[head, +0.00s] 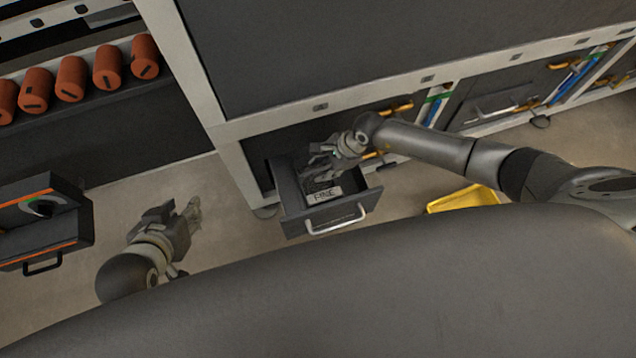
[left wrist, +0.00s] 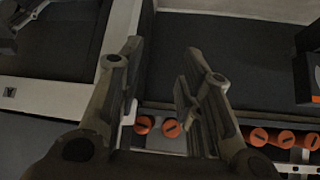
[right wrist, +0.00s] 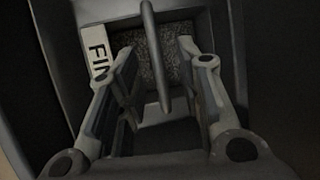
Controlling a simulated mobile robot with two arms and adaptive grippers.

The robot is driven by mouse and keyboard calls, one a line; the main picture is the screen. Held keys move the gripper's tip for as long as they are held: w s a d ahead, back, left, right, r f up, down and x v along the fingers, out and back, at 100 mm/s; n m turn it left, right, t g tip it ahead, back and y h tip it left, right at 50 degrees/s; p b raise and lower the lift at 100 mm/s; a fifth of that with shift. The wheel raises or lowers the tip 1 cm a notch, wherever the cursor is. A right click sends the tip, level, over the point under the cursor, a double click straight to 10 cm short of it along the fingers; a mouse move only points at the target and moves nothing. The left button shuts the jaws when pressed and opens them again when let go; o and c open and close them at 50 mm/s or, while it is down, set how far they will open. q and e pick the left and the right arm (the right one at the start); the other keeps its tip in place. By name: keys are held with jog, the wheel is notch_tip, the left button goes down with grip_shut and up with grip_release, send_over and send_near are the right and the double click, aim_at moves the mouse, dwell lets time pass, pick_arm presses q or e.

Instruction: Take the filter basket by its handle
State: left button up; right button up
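The filter basket (right wrist: 180,48) sits in an open drawer (head: 322,213); its dark mesh and a grey bar handle (right wrist: 150,45) show in the right wrist view. A white label reading "FINE" (head: 325,195) is beside it. My right gripper (head: 322,158) is over the drawer, pointing down into it. Its fingers are open, and the handle appears between them in the right wrist view (right wrist: 156,52), touching neither finger visibly. How deep the fingers reach along the handle is hard to tell. My left gripper (head: 187,212) is open and empty, away to the left of the drawer.
The drawer has a light bar pull (head: 337,221) at its front. A yellow tray (head: 464,199) lies on the floor to the right. A dark case (head: 45,222) is left of my left gripper.

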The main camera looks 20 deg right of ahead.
jog(key=shift+w+a+f, duration=0.15)
jog(key=shift+a+f, duration=0.1)
jog(key=shift+f, duration=0.3)
pick_arm(q)
jog(key=shift+w+d+r+t, duration=0.2)
jog(key=shift+w+r+t, duration=0.15)
jog(key=shift+w, duration=0.15)
jog(key=shift+w+d+r+t, duration=0.15)
jog(key=shift+w+r+t, duration=0.2)
jog(key=shift+w, duration=0.15)
pick_arm(e)
jog(key=shift+c, duration=0.5)
grip_shut()
